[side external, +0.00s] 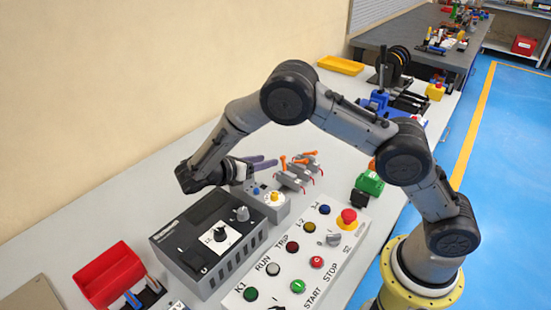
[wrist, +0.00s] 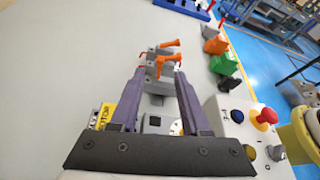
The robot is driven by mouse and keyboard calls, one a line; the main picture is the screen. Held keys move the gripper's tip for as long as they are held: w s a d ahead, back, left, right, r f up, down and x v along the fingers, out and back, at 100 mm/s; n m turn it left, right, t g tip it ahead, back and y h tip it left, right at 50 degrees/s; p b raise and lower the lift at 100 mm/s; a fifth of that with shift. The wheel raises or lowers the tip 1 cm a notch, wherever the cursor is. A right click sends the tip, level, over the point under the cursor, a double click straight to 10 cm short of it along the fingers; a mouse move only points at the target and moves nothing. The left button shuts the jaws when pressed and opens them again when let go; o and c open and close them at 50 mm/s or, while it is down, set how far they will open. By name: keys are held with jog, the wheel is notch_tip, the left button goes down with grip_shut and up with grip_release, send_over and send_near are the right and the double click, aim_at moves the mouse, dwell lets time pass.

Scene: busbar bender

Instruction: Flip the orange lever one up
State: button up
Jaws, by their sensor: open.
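Several grey clamp-like blocks with orange levers stand in a row on the bench. In the side view, the nearest orange lever (side external: 283,162) looks upright, while the middle lever (side external: 299,161) and the far lever (side external: 311,153) look closer to flat. The wrist view shows the far orange lever (wrist: 170,43) and, closer in, another orange lever (wrist: 161,64) near the gap between my fingertips. My gripper (side external: 266,162) has purple fingers, open and empty, pointing at the row from the left. In the wrist view, my gripper (wrist: 160,72) frames the nearest block. Contact cannot be told.
A grey box with a yellow knob (side external: 274,197) and a black power unit (side external: 205,243) stand below my gripper. A white button panel (side external: 300,262) lies to the right.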

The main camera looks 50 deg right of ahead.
jog(key=v, duration=0.5)
jog(key=shift+a, duration=0.15)
